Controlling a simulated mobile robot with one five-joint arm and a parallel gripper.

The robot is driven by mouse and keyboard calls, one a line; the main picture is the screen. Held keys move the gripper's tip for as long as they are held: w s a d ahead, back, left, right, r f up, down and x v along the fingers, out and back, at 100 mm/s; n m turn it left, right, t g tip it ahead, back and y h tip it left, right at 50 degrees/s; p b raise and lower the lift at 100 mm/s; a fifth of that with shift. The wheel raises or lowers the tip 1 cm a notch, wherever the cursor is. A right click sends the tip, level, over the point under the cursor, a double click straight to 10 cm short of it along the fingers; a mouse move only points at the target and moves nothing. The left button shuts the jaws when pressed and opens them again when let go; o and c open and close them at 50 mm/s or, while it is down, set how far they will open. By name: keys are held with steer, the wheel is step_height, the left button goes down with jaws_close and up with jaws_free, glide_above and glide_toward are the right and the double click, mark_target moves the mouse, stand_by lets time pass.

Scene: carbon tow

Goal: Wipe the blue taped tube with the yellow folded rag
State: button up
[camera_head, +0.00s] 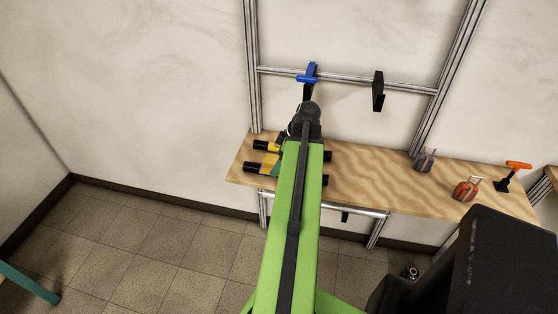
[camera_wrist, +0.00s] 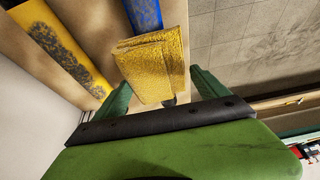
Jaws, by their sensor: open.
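The yellow folded rag (camera_wrist: 152,66) is between the two green fingers of my gripper (camera_wrist: 162,92) in the wrist view. The gripper is open, with a finger on either side of the rag. The blue taped tube (camera_wrist: 143,14) runs out from behind the rag toward the top of the wrist view. The rag overlaps it there, and I cannot tell whether they touch. In the head view my green arm covers the middle of the tubes, and a yellow patch, probably the rag (camera_head: 269,163), shows at its left edge.
A yellow taped tube (camera_wrist: 62,48) lies alongside, nearer the wall. The wooden bench (camera_head: 385,178) has clear room right of my arm. Farther right are a grey object (camera_head: 424,161), an orange one (camera_head: 466,190) and an orange-handled tool (camera_head: 511,175). A blue clamp (camera_head: 308,72) hangs on the metal rail.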

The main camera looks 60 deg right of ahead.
steer(key=c, duration=1)
steer(key=shift+s+d+f, duration=0.1)
steer(key=shift+s+d, duration=0.1)
steer(key=shift+s, duration=0.55)
steer(key=shift+s+d+r, duration=0.1)
steer(key=shift+s+d, duration=0.15)
steer(key=shift+s, duration=0.5)
steer(key=shift+s+d+f, duration=0.1)
steer(key=shift+s+d, duration=0.1)
steer(key=shift+s, duration=0.55)
steer(key=shift+s+d, duration=0.3)
steer(key=shift+s, duration=0.4)
steer(key=shift+w+a, duration=0.25)
steer(key=shift+w, duration=0.5)
steer(key=shift+w+a, duration=0.25)
steer(key=shift+w, duration=0.55)
steer(key=shift+w+a, duration=0.25)
steer(key=shift+w, duration=0.5)
steer(key=shift+w+a, duration=0.25)
steer(key=shift+w, duration=0.3)
steer(key=shift+s+d, duration=0.25)
steer(key=shift+s, duration=0.45)
steer(key=shift+s+d, duration=0.25)
steer(key=shift+s, duration=0.4)
steer(key=shift+s+d, duration=0.25)
steer(key=shift+s, duration=0.45)
steer(key=shift+s+d, duration=0.1)
steer(key=shift+s, duration=0.55)
